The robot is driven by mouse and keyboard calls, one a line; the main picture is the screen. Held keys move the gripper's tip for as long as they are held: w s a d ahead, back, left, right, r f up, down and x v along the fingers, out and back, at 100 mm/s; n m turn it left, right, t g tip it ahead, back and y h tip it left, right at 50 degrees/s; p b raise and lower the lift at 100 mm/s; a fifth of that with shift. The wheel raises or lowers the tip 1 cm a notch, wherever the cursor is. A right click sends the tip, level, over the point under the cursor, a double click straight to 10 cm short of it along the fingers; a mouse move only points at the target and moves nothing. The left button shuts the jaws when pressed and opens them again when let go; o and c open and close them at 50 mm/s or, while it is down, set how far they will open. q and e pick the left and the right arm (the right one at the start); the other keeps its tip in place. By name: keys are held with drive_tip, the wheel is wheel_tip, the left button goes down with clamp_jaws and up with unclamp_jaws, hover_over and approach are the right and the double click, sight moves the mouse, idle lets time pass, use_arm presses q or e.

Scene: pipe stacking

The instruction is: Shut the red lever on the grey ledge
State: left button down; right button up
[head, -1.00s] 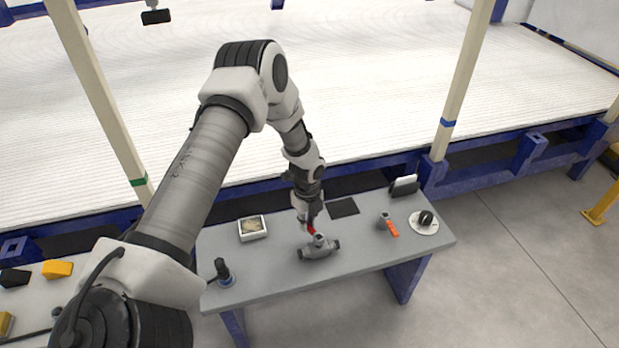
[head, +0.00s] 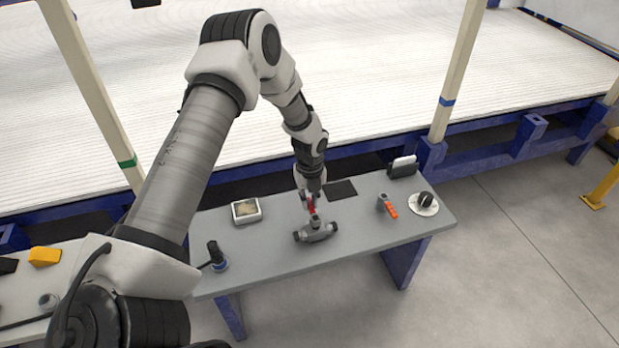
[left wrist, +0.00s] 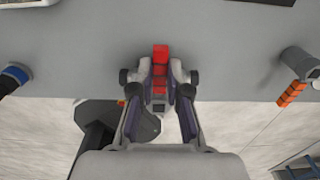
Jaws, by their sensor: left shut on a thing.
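The red lever (head: 311,207) belongs to a grey valve (head: 317,232) on the grey ledge (head: 270,260). It sticks out toward the back, crosswise to the valve's body. My left gripper (head: 311,199) comes down from above and is shut on the lever. In the left wrist view, the lever (left wrist: 160,60) shows as red blocks between the fingers of my left gripper (left wrist: 160,78). The fingers hide part of the lever. My right gripper is not in view.
A second grey fitting with an orange lever (head: 390,208) and a white disc with a black knob (head: 425,203) are to the right. A black-and-blue upright part (head: 216,257) and a white tray (head: 246,211) are to the left. A black square (head: 341,190) lies behind.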

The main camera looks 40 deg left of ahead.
sight(310, 203)
use_arm(q)
drive_tip(key=shift+w, duration=0.1)
drive_tip(key=c, duration=1.1)
unclamp_jaws()
drive_tip(key=shift+c, duration=0.2)
drive_tip(key=shift+r, duration=0.1)
wheel_tip(310, 203, up, 12)
